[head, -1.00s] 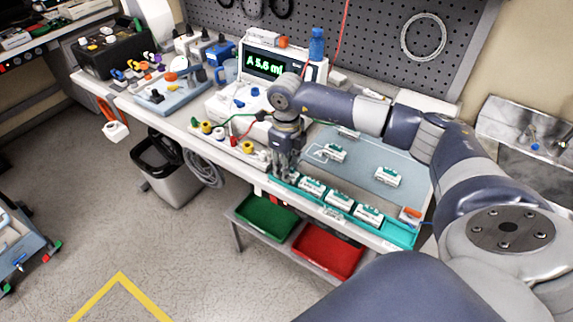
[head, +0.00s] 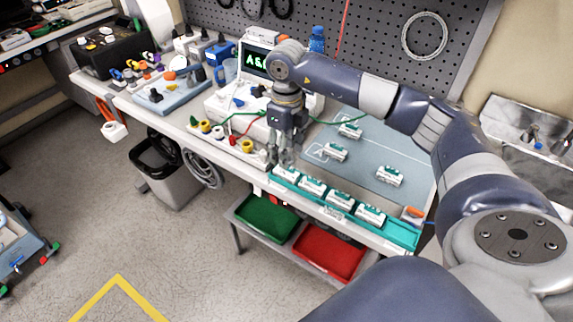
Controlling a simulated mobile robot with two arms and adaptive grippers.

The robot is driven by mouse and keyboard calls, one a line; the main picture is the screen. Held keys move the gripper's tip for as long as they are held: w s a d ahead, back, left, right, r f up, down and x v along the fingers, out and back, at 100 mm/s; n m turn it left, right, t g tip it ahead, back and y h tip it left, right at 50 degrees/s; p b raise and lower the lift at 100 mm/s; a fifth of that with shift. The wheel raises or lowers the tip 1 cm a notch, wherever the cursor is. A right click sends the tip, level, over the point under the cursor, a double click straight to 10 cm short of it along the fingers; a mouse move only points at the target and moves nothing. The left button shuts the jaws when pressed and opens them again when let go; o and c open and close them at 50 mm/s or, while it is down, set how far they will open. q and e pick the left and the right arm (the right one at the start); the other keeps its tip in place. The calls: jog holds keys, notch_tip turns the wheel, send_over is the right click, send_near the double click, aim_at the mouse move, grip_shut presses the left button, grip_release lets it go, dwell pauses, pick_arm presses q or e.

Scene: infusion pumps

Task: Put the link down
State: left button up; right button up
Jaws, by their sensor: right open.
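My right gripper (head: 281,160) is open, pointing down just above the left end of the teal tray (head: 402,236). A white and green piece (head: 287,175), probably the link, sits at that left end, just below the fingertips. It looks apart from the fingers, though they stand close to it. More like pieces sit in a row in the tray: one (head: 312,188), one (head: 340,200) and one (head: 370,216). My left gripper is not in view.
Three similar pieces lie on the grey mat (head: 365,160): one (head: 349,131), one (head: 334,152) and one (head: 389,176). A lit pump display (head: 256,62) stands behind the gripper. Green (head: 264,222) and red (head: 329,252) bins sit below the table edge.

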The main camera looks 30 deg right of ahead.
notch_tip(320, 180, up, 6)
jog(key=b, duration=0.1)
